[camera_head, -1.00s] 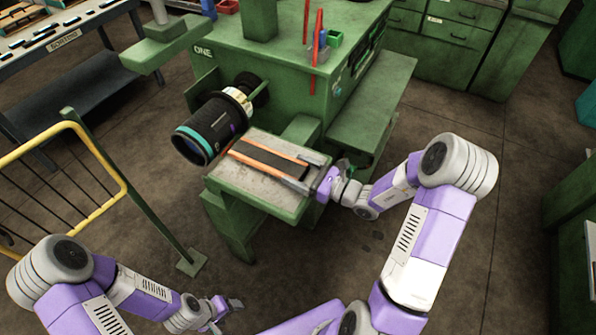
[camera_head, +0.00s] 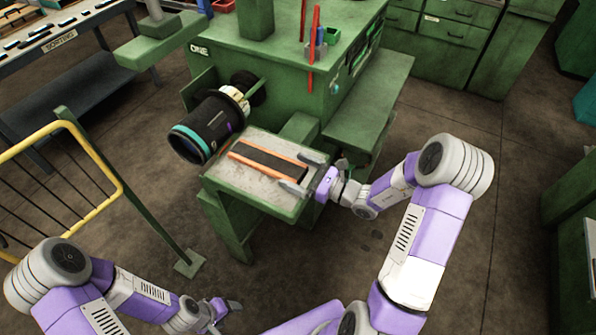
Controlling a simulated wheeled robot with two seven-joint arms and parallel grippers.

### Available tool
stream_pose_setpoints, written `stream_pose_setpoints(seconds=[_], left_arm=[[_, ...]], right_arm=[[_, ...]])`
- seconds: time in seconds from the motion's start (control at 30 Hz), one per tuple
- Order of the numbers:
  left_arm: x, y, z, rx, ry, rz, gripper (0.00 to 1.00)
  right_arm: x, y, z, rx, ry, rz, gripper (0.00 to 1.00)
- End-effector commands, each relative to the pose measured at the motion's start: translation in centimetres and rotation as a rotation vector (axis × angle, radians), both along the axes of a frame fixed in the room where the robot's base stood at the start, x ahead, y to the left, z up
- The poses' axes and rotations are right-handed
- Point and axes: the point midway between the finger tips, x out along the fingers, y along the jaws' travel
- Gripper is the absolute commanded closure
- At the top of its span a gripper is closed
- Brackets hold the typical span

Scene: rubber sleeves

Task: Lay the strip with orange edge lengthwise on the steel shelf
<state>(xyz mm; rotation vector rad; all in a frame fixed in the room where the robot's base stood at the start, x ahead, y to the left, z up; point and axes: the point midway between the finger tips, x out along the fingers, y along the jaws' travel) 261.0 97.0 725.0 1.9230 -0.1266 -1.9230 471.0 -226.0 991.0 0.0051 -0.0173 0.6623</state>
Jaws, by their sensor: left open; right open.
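The strip with orange edge (camera_head: 268,160) is dark with orange along its long sides. It lies flat, lengthwise, on the steel shelf (camera_head: 232,182), a grey plate in a green frame below the machine. My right gripper (camera_head: 302,173) is open at the strip's right end, its grey fingers apart over the shelf's right side. Whether a finger still touches the strip is too small to tell. My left gripper (camera_head: 232,304) is open and empty, low in front of the shelf and away from it.
A dark roller with a teal ring (camera_head: 205,128) sits on the green machine (camera_head: 290,55) just behind the shelf. A yellow rail (camera_head: 110,180) and green post stand at left. A sorting table (camera_head: 65,50) is at the back left.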

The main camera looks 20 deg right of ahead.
Motion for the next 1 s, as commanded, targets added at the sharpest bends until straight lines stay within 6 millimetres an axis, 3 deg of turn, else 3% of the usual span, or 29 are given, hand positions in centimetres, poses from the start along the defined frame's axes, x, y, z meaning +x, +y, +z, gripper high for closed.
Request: stream_pose_setpoints(seconds=[0.17, 0.6, 1.0], left_arm=[[0.0, 0.0, 0.1, 0.0, 0.0, 0.0, 0.34], [0.0, 0.0, 0.4, 0.0, 0.0, 0.0, 0.34], [0.0, 0.0, 0.4, 0.0, 0.0, 0.0, 0.34]], right_arm=[[-0.7, -0.7, 0.0, -0.001, 0.0, -0.004, 0.0], [-5.7, -4.5, -0.1, -0.001, 0.001, -0.002, 0.0], [-6.0, -4.7, -0.1, 0.0, 0.0, 0.0, 0.0]])
